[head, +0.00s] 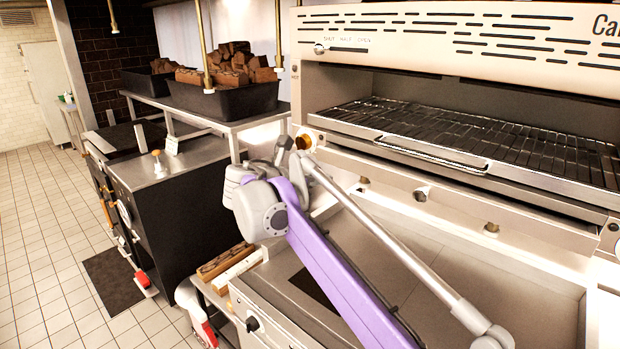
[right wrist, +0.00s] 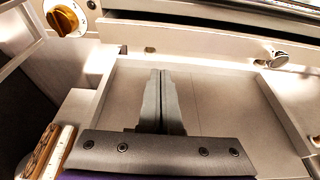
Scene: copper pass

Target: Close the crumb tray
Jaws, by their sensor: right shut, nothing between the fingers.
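A long steel front with small round knobs (head: 455,211) runs below the grill rack; it looks like the crumb tray, but I cannot tell for sure. In the right wrist view this front (right wrist: 205,40) crosses the top, with a dark gap above it. How far out it stands is not clear. My right gripper (right wrist: 162,76) is shut and empty, above the flat steel surface in front of the grill, its fingers pointing toward that front and apart from it in the picture. In the head view my right gripper cannot be made out. My left gripper is in neither view.
The grill (head: 450,35) has a wire rack (head: 480,135) with a front handle. A brass knob (right wrist: 66,20) is at its left. Wood blocks (head: 226,262) lie at the counter's left end. A black bin of wood (head: 222,103) stands on a shelf behind.

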